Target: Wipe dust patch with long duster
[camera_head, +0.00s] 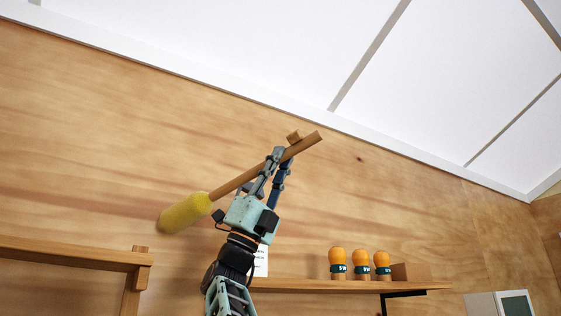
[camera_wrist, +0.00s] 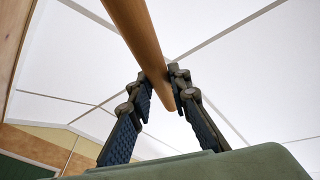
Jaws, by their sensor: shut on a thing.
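The long duster has a yellow fluffy head (camera_head: 186,213) and a wooden handle (camera_head: 235,183). My gripper (camera_head: 279,155) is shut on the handle near its upper right end. The duster is tilted, head at the lower left, in front of the plywood wall. In the wrist view the handle (camera_wrist: 138,32) runs between the fingertips of my gripper (camera_wrist: 160,82); the yellow head is out of that view. No dust patch is clearly seen; a small dark spot (camera_head: 360,158) on the wall may be dust or a wood knot.
A wooden shelf (camera_head: 330,286) behind my arm holds three orange-topped bottles (camera_head: 360,264) and a small wooden block. A wooden beam frame (camera_head: 70,252) stands at the lower left. A white ceiling (camera_head: 270,50) is above. A white box (camera_head: 500,303) is at the lower right.

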